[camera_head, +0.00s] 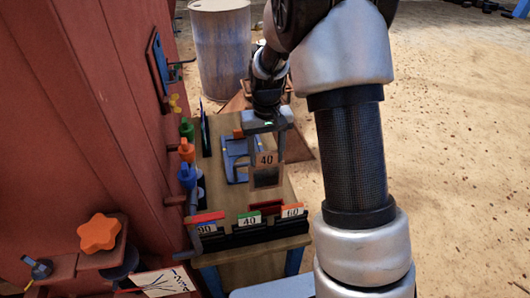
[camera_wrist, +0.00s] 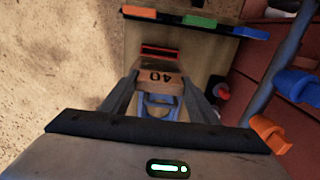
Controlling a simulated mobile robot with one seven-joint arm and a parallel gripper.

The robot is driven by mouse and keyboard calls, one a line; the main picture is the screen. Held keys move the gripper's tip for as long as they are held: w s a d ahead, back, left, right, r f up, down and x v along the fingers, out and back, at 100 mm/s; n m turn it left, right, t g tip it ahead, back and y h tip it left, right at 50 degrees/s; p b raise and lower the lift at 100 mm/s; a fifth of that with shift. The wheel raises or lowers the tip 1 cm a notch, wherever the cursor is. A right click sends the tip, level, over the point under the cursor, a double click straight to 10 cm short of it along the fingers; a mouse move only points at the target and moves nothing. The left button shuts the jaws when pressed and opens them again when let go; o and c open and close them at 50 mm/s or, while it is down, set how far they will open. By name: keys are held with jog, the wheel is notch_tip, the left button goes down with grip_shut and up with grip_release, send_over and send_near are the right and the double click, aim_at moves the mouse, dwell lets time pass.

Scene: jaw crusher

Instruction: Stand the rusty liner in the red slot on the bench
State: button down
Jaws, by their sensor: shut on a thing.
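My gripper (camera_head: 266,150) points down over the bench (camera_head: 222,208) and is shut on the rusty liner (camera_head: 266,174). The liner is a brownish plate with a "40" label, held upright. In the wrist view the liner (camera_wrist: 159,78) sits between the two fingertips (camera_wrist: 160,92). The red slot (camera_head: 266,206) is a small dark red frame on the bench, just behind the front rack. In the head view it lies below the liner, apart from it. In the wrist view the red slot (camera_wrist: 160,51) is beyond the liner. The liner's lower edge is hidden in the wrist view.
A blue frame (camera_head: 236,158) lies behind the liner. Coloured knobs (camera_head: 187,152) project from the red wall at left. A grey drum (camera_head: 221,48) stands behind.

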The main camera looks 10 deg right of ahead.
jog(key=shift+r, duration=0.15)
jog(key=b, duration=0.3)
send_over(266, 185)
jog(key=shift+w+d+f, duration=0.1)
jog(key=shift+w+f, duration=0.05)
jog(key=shift+f, duration=2.4)
jog(key=shift+f+b, duration=1.25)
jog(key=shift+f, duration=0.9)
jog(key=shift+f+b, duration=0.3)
jog(key=shift+b, duration=0.15)
jog(key=shift+f+b, duration=1.3)
jog(key=shift+f, duration=0.7)
jog(key=c, duration=0.7)
grip_release()
jog(key=shift+c, duration=0.2)
jog(key=shift+o, duration=0.6)
jog(key=shift+f, duration=0.1)
